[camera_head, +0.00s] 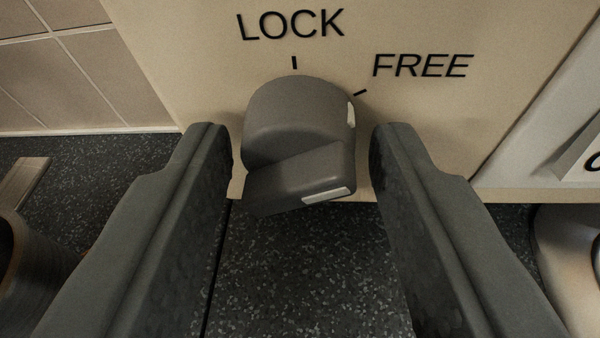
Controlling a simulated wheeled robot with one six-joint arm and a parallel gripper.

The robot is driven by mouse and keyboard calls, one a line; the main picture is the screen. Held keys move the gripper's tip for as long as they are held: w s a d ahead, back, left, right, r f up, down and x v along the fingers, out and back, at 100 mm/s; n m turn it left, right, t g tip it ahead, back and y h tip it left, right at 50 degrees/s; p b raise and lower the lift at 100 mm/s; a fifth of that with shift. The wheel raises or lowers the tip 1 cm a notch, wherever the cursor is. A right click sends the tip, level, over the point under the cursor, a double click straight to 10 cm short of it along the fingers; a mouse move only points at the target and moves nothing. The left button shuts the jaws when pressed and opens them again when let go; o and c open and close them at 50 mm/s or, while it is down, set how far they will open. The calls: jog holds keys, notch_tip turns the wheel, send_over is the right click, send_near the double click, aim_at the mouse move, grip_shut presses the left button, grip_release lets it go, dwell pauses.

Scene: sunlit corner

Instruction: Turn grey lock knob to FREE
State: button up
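The grey lock knob (297,125) is on a beige panel (200,45), with a raised grip bar across its front. A white mark on its upper right rim lies close to the tick beside the word FREE (422,66). The tick under the word LOCK (290,24) is above the knob's top, away from that mark. A second white strip shows on the right part of the grip bar's front end. My gripper (301,145) is open, with one dark finger on each side of the knob. A narrow gap shows between the knob and each finger.
A dark speckled surface (300,270) lies below the panel. A rounded metallic object (35,275) is at the lower left, and a pale rounded object (570,260) is at the lower right. Tiled wall (65,75) is at the upper left.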

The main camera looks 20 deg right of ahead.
jog(key=shift+o, duration=0.7)
jog(key=shift+s+a+r, duration=0.15)
jog(key=shift+s+r, duration=0.15)
jog(key=shift+s, duration=0.2)
jog(key=v, duration=1.6)
jog(key=shift+s, duration=0.15)
